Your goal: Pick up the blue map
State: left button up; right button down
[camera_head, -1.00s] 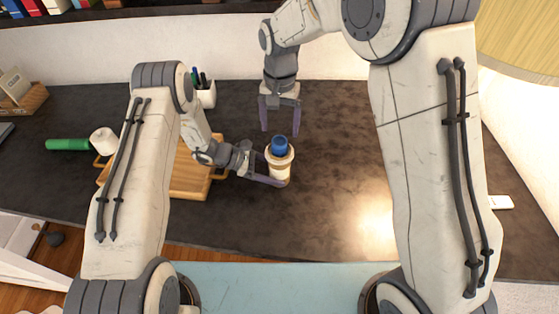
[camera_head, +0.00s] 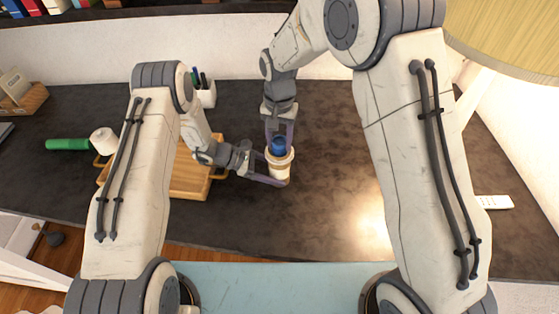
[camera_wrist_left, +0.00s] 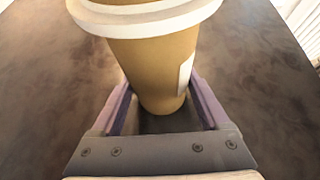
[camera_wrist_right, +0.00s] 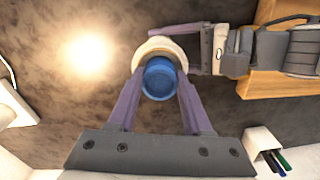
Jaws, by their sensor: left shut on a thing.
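A blue cylindrical thing (camera_head: 278,146) stands upright at the top of a tan paper cup (camera_head: 280,172) with a white rim. I see no flat map. My left gripper (camera_head: 274,169) is shut on the cup from the left, and the left wrist view shows the cup (camera_wrist_left: 155,70) between its fingers. My right gripper (camera_head: 279,138) is over the cup from behind, fingers open on either side of the blue thing. The right wrist view shows the blue thing's round top (camera_wrist_right: 160,79) between the fingertips; whether they touch it I cannot tell.
A wooden tray (camera_head: 190,185) lies left of the cup on the dark counter. A pen holder (camera_head: 206,97) stands behind it. A green cylinder (camera_head: 68,144) and a white roll (camera_head: 103,141) are further left. A white remote (camera_head: 495,202) lies far right. The counter right of the cup is clear.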

notch_tip(320, 180, up, 18)
dwell(0.6)
pick_arm(q)
jog(key=o, duration=0.8)
jog(key=shift+o, duration=0.2)
jog(key=v, duration=1)
jog(key=shift+a+r, duration=0.15)
jog(key=shift+a, duration=0.2)
jog(key=shift+a+r, duration=0.35)
jog(key=shift+a, duration=0.2)
